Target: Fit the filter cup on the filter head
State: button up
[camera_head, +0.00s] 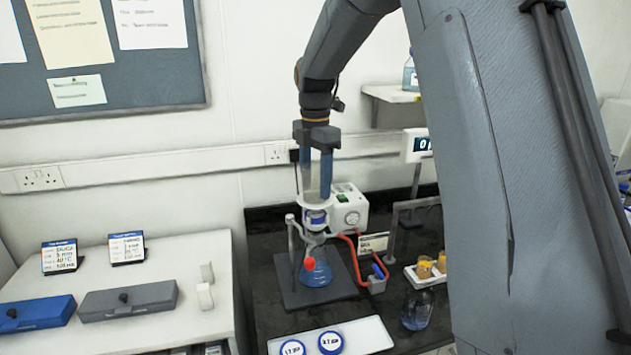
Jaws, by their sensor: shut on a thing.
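My gripper (316,192) points straight down with its two blue fingers shut on the filter cup (316,217), a white cup with a blue label band. The cup is upright, directly over the flask. The filter head (313,238) shows only in part, just under the cup at the top of the flask. I cannot tell whether cup and head touch or a small gap is left. The conical flask (316,270) holds blue liquid and stands on a dark stand base (335,288), with a red knob (309,263) in front of it.
A white pump box (349,209) with a red hose (354,258) stands right behind the flask. A white tray (365,334) with blue-rimmed round lids lies in front. A bottle (417,311) and a small rack (428,271) stand to the right. A white bench (190,262) is at the left.

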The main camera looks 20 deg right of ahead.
jog(key=shift+f, duration=1.3)
dwell(1.3)
jog(key=o, duration=1.5)
jog(key=shift+o, duration=0.2)
notch_tip(320, 180, up, 9)
dwell(0.5)
